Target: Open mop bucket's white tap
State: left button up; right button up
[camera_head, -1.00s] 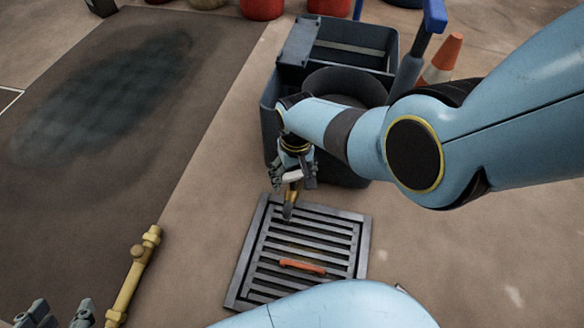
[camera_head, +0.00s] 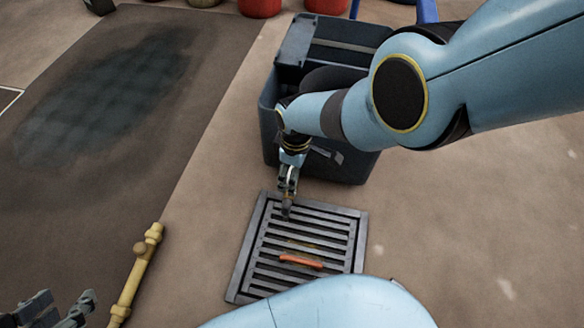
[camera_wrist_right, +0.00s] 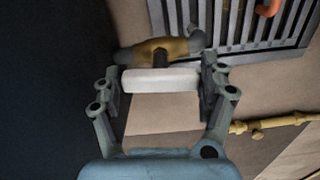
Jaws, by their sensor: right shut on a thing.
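The dark mop bucket (camera_head: 350,170) stands behind the floor grate in the head view. The tap's brass body with grey ends (camera_wrist_right: 165,48) shows in the right wrist view, beside the bucket's dark wall. Its white lever (camera_wrist_right: 160,80) lies between the two fingers of my right gripper (camera_wrist_right: 161,80), which is shut on it. In the head view my right gripper (camera_head: 288,184) is low at the bucket's front, seen narrow, and the white lever is hidden there. My left gripper (camera_head: 62,305) is open and empty at the bottom left corner.
A floor grate (camera_head: 245,255) with an orange handle (camera_head: 300,261) lies in front of the bucket. A yellow pipe (camera_head: 136,275) lies left of it. A dark mat with a wet patch (camera_head: 105,95) covers the left floor. Red containers (camera_head: 260,6) stand at the back.

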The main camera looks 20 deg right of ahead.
jog(key=shift+s+f+n, duration=0.1)
jog(key=shift+s+n, duration=0.25)
jog(key=shift+n, duration=0.25)
jog(key=shift+s+a, duration=0.1)
jog(key=shift+a, duration=0.1)
jog(key=o, duration=1.2)
jog(key=shift+c, duration=0.2)
jog(key=shift+w+d, duration=0.1)
jog(key=shift+w, duration=0.25)
